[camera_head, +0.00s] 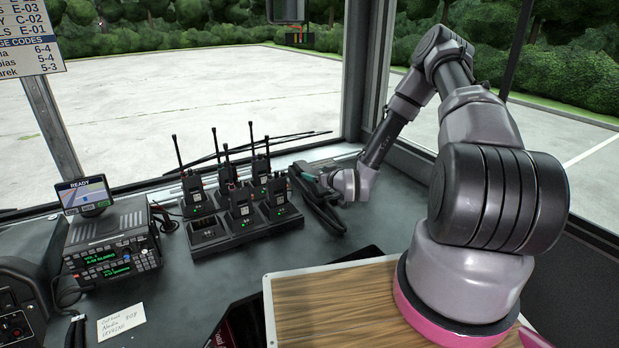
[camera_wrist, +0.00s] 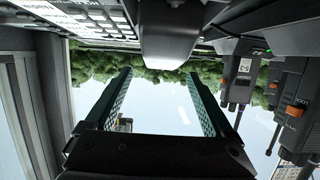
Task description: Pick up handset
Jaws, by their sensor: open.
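The black handset (camera_head: 316,203) lies on the console to the right of the radio charger, slanting toward the front. My arm reaches over from the right, and my gripper (camera_head: 309,178) is at the handset's far part, hiding some of it and its base. In the wrist view, which is upside down, the two fingers of my gripper (camera_wrist: 158,76) are apart with nothing between their pads. A dark, rounded piece, seemingly the handset (camera_wrist: 170,38), shows just beyond the fingertips. I cannot tell whether they touch it.
Several handheld radios stand in a charger (camera_head: 208,236) left of the handset; some radios (camera_wrist: 238,75) are close beside my gripper in the wrist view. A keypad unit (camera_wrist: 85,22) is on the other side.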

